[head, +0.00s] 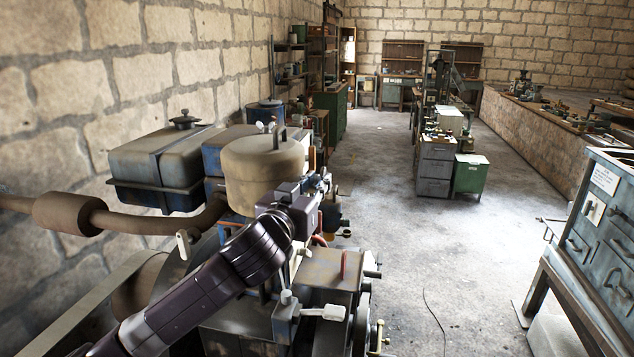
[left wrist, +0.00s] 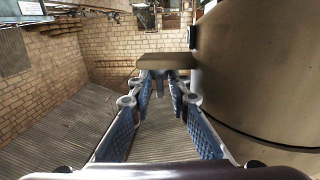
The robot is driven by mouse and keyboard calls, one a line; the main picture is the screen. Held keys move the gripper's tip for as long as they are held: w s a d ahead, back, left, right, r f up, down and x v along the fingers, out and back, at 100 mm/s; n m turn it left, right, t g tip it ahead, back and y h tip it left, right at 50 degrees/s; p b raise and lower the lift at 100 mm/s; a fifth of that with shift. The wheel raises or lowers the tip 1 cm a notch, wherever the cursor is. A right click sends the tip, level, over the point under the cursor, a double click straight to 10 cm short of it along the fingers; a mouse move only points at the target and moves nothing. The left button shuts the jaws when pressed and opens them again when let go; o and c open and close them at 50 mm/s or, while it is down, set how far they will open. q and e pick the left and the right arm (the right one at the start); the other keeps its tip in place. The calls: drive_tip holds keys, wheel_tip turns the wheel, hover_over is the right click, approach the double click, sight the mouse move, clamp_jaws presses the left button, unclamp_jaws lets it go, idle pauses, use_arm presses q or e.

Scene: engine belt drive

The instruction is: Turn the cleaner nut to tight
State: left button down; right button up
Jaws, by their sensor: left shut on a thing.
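The air cleaner (head: 262,172) is a tan, upright canister on the engine, with a dark upright fitting (head: 279,137) on its lid. I cannot tell whether that fitting is the cleaner nut. My left gripper (head: 325,183) is beside the canister, on its right, with the fingertips hard to make out there. In the left wrist view my left gripper (left wrist: 161,82) has its blue-padded fingers closing in towards a flat brown piece (left wrist: 166,61) at the tips. The curved canister wall (left wrist: 255,75) fills the right. I cannot tell whether the brown piece is the nut. My right gripper is out of view.
A dark tank (head: 155,165) stands behind the engine on the left, with a brown exhaust pipe (head: 70,214) below it. Floor (head: 420,260) is open to the right, before a drawer cabinet (head: 610,225).

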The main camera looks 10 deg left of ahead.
use_arm(q)
drive_tip(key=c, duration=2.1)
unclamp_jaws()
drive_tip(key=shift+y, duration=0.3)
